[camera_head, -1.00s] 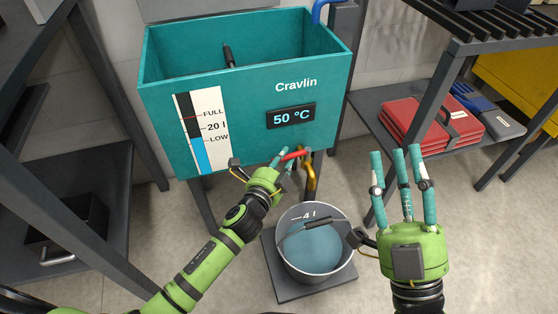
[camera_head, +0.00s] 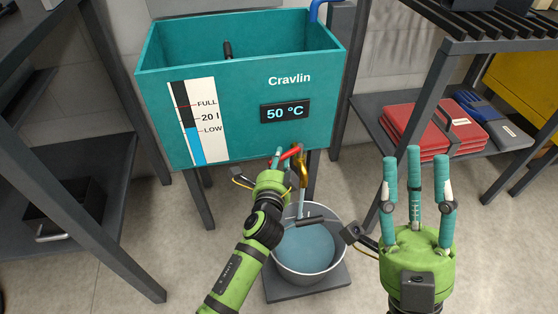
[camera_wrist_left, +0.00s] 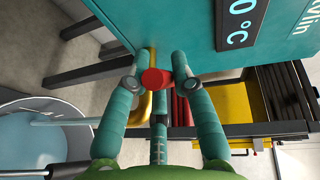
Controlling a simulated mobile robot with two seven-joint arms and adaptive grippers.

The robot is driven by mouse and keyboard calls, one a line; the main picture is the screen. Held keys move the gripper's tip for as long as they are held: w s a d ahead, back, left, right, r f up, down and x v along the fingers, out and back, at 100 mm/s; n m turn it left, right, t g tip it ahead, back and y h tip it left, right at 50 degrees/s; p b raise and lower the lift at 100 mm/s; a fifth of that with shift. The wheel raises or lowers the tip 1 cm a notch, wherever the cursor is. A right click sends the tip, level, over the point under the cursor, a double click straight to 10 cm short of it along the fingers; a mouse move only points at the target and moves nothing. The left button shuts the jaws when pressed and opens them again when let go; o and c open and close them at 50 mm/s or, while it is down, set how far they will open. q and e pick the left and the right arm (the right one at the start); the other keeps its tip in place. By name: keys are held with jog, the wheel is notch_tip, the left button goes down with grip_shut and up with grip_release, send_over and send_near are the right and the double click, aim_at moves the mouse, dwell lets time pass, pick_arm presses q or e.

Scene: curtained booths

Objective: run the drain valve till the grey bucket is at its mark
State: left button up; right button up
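The teal tank (camera_head: 225,130) carries a brass drain valve spout (camera_head: 303,172) with a red handle (camera_head: 290,152). My left gripper (camera_head: 284,158) is at the handle; in the left wrist view its fingers close on both sides of the red handle (camera_wrist_left: 155,79). A pale stream (camera_head: 300,198) runs from the spout into the grey bucket (camera_head: 333,266), also in the left wrist view (camera_wrist_left: 58,104). The bucket stands below the spout, holding bluish water (camera_head: 305,248). My right gripper (camera_head: 418,165) is open and empty, right of the bucket.
The bucket stands on a dark square plate (camera_head: 325,288). The tank's gauge (camera_head: 197,145) shows blue up to about LOW, and its display (camera_head: 285,111) reads 50 °C. Red cases (camera_head: 420,125) lie on the right shelf. A dark shelf rack (camera_head: 110,120) stands left.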

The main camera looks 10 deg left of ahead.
pick_arm(q)
jog(key=shift+o, duration=1.4)
jog(key=shift+s, duration=0.1)
jog(key=s+r, duration=0.1)
jog(key=s, duration=1)
jog(key=shift+s+d+r, duration=0.15)
jog(key=shift+s+r, duration=0.2)
dwell(5.0)
